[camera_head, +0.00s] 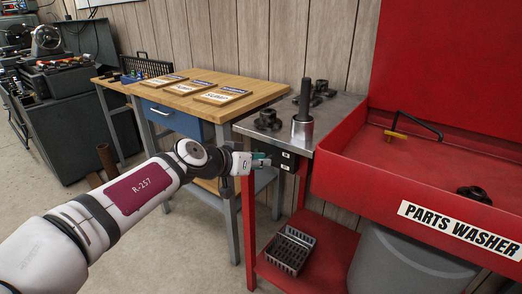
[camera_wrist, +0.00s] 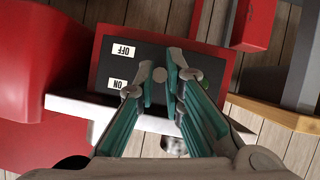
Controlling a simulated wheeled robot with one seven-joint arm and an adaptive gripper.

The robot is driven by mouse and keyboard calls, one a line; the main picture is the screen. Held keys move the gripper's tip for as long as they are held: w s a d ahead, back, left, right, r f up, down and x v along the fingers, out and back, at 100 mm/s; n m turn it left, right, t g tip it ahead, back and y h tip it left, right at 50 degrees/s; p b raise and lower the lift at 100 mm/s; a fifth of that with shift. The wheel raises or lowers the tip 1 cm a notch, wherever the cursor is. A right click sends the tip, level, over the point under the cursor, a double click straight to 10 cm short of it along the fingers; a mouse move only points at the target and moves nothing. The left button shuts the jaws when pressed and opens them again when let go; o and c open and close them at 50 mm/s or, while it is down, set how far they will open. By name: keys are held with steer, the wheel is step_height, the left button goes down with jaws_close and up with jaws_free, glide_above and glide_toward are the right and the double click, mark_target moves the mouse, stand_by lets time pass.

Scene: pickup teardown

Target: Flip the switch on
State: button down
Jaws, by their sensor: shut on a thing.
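The switch box (camera_head: 287,158) is a black panel on the front of the red parts washer's metal side table. In the wrist view its dark face (camera_wrist: 110,70) has a red surround and white OFF and ON labels, upside down. A small round grey switch knob (camera_wrist: 160,74) shows between my fingertips. My gripper (camera_head: 259,160) reaches the box from the left. In the wrist view my gripper (camera_wrist: 161,84) has its teal-padded fingers closed in on both sides of the knob. The fingers hide part of the panel, and I cannot tell which setting the switch is in.
Black parts and an upright metal cylinder (camera_head: 302,130) stand on the metal side table. A wooden workbench (camera_head: 235,92) with several signs is close behind my gripper.

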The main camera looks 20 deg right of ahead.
steer(key=r+g+y+p, duration=0.1)
steer(key=y+p, duration=0.1)
steer(key=p, duration=0.3)
steer(key=shift+r+g, duration=0.3)
steer(key=shift+r, duration=0.05)
steer(key=y+p, duration=0.1)
steer(key=g+y+p, duration=0.1)
steer(key=p, duration=0.2)
steer(key=shift+w+d+r+g+y, duration=0.2)
steer(key=shift+d+r+g+y, duration=0.1)
steer(key=shift+r+y, duration=0.1)
steer(key=c, duration=1.7)
jaws_free()
steer(key=v, duration=1.2)
steer(key=shift+w+d, duration=0.1)
steer(key=shift+w, duration=0.05)
